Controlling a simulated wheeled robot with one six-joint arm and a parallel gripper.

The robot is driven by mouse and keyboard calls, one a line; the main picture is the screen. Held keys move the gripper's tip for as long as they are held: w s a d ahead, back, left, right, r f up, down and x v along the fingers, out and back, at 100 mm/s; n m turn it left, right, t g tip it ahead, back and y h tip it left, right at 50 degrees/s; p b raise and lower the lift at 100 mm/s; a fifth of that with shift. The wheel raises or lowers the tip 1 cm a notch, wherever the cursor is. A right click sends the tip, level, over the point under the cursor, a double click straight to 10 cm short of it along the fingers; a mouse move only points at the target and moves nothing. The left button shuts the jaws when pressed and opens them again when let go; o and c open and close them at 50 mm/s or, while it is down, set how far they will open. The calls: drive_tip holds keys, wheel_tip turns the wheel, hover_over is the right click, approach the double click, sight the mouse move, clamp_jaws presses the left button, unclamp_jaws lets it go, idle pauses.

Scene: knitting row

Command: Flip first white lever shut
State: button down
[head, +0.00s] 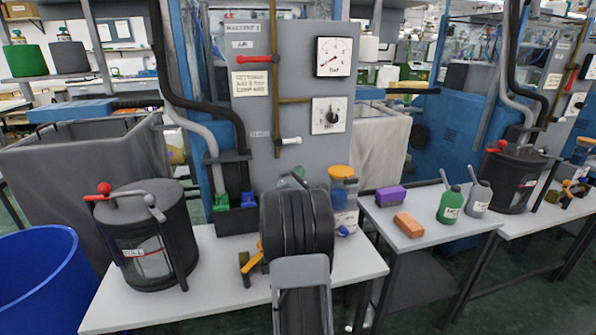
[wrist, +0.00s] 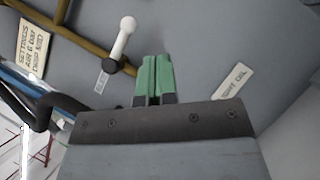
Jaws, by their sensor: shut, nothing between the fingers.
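The white lever (head: 290,140) is on the grey panel of the nearest machine, at the lower end of a brass pipe. Its handle sticks out to the right, across the pipe's vertical line. In the wrist view the white lever (wrist: 125,38) shows its rounded white handle and dark pivot, left of and beyond my fingertips. My gripper (wrist: 154,72) has its green fingers together with nothing between them, apart from the lever. In the head view my gripper (head: 294,178) is mostly hidden behind my own arm, below the lever.
A red lever (head: 256,59) sits higher on the same panel. A pressure gauge (head: 333,57) and a dial (head: 328,115) are to the right. Dark hoses (head: 205,105) hang at the left. A black drum (head: 150,235) and an orange-lidded jar (head: 343,190) stand on the table.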

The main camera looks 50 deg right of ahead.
drive_tip(key=shift+s+a+f, duration=0.4)
drive_tip(key=shift+s, duration=0.1)
idle(0.3)
drive_tip(key=w+a+r+m+t+y+p, duration=0.1)
drive_tip(key=w+a+r+y+p, duration=0.15)
drive_tip(key=a, duration=0.25)
drive_tip(key=w+a+r+t+y+p, duration=0.1)
drive_tip(key=w+a+r+y+p, duration=0.15)
drive_tip(key=a+y, duration=0.2)
drive_tip(key=w+a+r+m+t+y+p, duration=0.1)
drive_tip(key=w+a+r+t+y+p, duration=0.15)
drive_tip(key=a, duration=0.35)
drive_tip(key=s+a+r+m+g+y+p, duration=0.1)
drive_tip(key=a+y+p, duration=0.15)
drive_tip(key=a, duration=0.35)
drive_tip(key=s+a+r+m+g+y+p, duration=0.1)
drive_tip(key=a+m+y+p, duration=0.15)
drive_tip(key=a, duration=0.25)
drive_tip(key=s+a+r+m+g+y+p, duration=0.1)
drive_tip(key=s+a+m+g+y+p, duration=0.4)
drive_tip(key=s+a, duration=1.1)
drive_tip(key=s+m+g+p, duration=0.1)
drive_tip(key=s+g+p, duration=0.2)
drive_tip(key=g, duration=0.1)
drive_tip(key=shift+a+r+m, duration=0.2)
drive_tip(key=shift+a+m, duration=0.15)
drive_tip(key=shift+a, duration=0.05)
drive_tip(key=shift+s, duration=0.1)
